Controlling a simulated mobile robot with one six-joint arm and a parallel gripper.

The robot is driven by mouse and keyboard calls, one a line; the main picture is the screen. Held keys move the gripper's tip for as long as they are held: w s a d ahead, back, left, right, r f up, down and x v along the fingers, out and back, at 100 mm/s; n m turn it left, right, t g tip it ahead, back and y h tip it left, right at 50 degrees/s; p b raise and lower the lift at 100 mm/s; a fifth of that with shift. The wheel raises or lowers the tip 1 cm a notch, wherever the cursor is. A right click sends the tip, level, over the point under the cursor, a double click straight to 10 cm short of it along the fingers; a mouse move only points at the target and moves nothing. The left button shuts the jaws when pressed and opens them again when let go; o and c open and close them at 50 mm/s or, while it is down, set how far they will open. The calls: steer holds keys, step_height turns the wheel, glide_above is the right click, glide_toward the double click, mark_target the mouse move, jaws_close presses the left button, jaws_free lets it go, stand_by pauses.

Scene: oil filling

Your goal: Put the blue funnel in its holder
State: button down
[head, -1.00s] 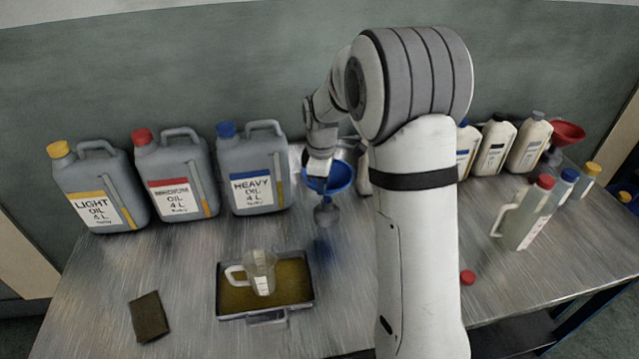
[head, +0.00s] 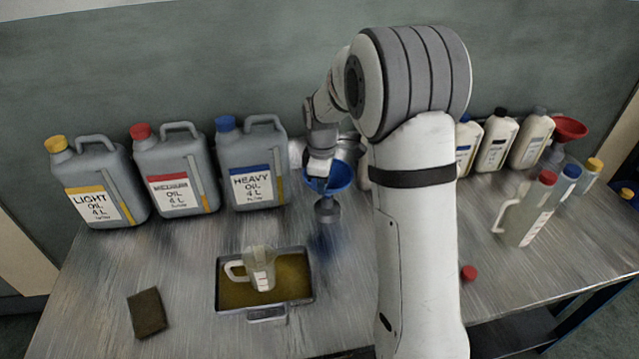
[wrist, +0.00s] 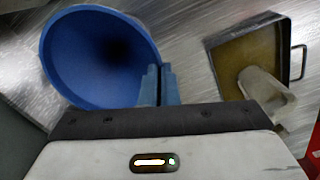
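The blue funnel (head: 338,177) is right of the heavy oil can in the head view, its wide mouth facing up. It also shows large at the upper left of the wrist view (wrist: 85,60). My gripper (head: 318,172) is at the funnel's left rim. In the wrist view its fingers (wrist: 160,84) are together at the funnel's edge, shut on it. A dark grey cup-like piece (head: 327,209), seemingly the holder, is directly below the funnel. I cannot tell whether the spout is inside it.
A tray (head: 222,303) holding a clear measuring jug (head: 262,270) stands in front. Large oil cans (head: 252,165) line the left back. Bottles (head: 497,145) and a red funnel (head: 569,127) stand at the right back. A red cap (head: 468,272) lies near my arm.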

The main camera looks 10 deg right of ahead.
steer(key=shift+f, duration=0.35)
steer(key=c, duration=1.6)
jaws_free()
steer(key=shift+r, duration=0.1)
step_height(320, 180, up, 8)
steer(key=shift+s+b, duration=0.15)
steer(key=shift+b, duration=0.3)
